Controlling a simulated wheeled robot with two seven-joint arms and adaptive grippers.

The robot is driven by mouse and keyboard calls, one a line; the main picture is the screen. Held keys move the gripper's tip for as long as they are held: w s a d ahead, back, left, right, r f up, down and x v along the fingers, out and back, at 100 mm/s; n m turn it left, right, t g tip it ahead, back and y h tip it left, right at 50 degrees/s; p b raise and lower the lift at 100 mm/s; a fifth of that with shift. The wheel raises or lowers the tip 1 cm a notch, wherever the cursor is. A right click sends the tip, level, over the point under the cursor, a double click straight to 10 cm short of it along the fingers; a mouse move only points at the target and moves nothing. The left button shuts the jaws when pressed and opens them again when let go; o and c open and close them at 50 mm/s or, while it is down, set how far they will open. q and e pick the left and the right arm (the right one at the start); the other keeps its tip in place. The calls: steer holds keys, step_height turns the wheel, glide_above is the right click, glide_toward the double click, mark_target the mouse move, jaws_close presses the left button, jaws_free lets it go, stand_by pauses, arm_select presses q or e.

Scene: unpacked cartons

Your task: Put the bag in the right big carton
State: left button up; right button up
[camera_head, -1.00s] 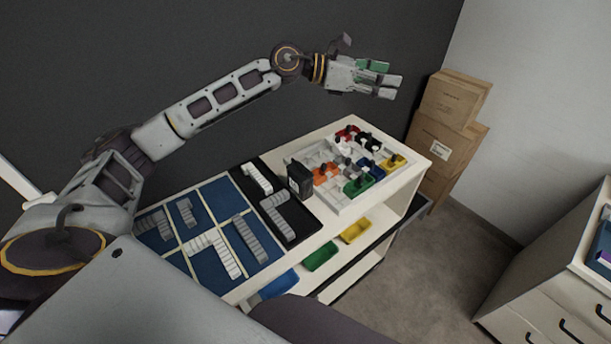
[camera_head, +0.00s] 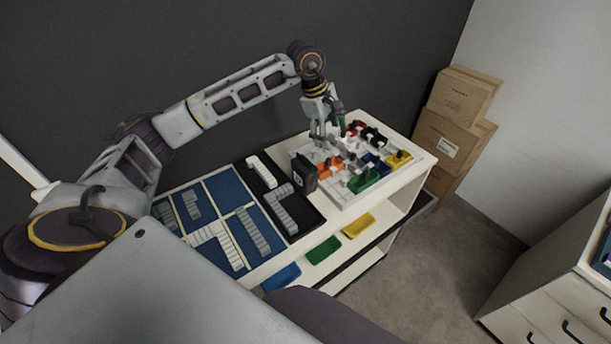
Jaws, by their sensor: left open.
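My left gripper (camera_head: 326,138) is open and points down over the left back part of the white sorting tray (camera_head: 342,199). Its fingertips are just above or among the tray's pieces; I cannot tell if they touch anything. A small black box-like item (camera_head: 304,173) with a pale mark stands at the tray's left edge, just in front of the gripper. I see nothing that I can clearly name as the bag. Brown cartons (camera_head: 462,97) are stacked at the wall behind the table's right end, closed as far as I see. My right gripper is not in view.
The tray holds coloured pieces, several with black knobs. Blue panels (camera_head: 226,193) with grey toothed strips lie on the table's left part. Blue, green and yellow bins (camera_head: 358,225) sit on the lower shelf. A drawer cabinet (camera_head: 553,285) stands at right, with open floor between.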

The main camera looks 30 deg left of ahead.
mark_target(305, 160)
arm_select(q)
steer(key=s+a+m+g+y, duration=0.1)
steer(key=s+a+y, duration=0.1)
steer(key=s+a, duration=0.1)
steer(key=s+a+f+m+g, duration=0.1)
steer(key=s+a, duration=0.1)
steer(key=shift+a+f+m+g+y, duration=0.1)
steer(key=shift+a+m+g+y, duration=0.1)
steer(key=shift+m+g+y, duration=0.15)
steer(key=shift+m, duration=0.35)
steer(key=shift+f, duration=0.1)
steer(key=shift+f+p, duration=0.65)
steer(key=shift+f, duration=3.6)
steer(key=shift+w+a+f+p, duration=0.15)
steer(key=shift+f+p, duration=0.7)
steer(key=shift+f, duration=1.75)
